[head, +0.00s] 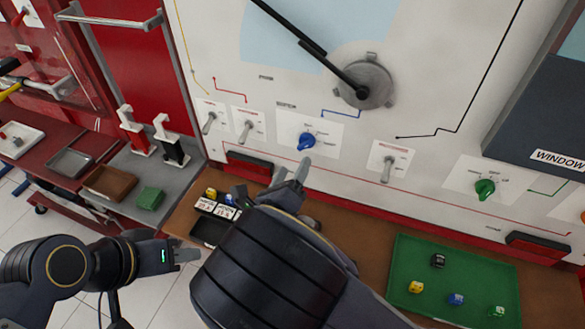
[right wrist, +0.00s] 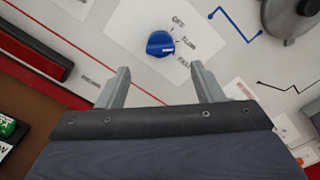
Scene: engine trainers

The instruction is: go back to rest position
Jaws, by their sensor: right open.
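My right gripper (head: 293,178) is raised in front of the white trainer panel (head: 330,150), just below the blue knob (head: 306,141). In the right wrist view my right gripper (right wrist: 160,88) is open with nothing between its fingers. The blue knob (right wrist: 160,44) is beyond the fingertips there, apart from them. My left gripper (head: 186,256) is low at the left, over the floor in front of the bench; I cannot tell whether its fingers are open or shut. My right forearm hides part of the brown bench.
A green tray (head: 405,245) with several small coloured pieces lies on the brown bench at right. Toggle switches (head: 388,170) and a green knob (head: 485,187) stick out from the panel. Small trays and a red cart (head: 60,150) are at left. White floor is open at lower left.

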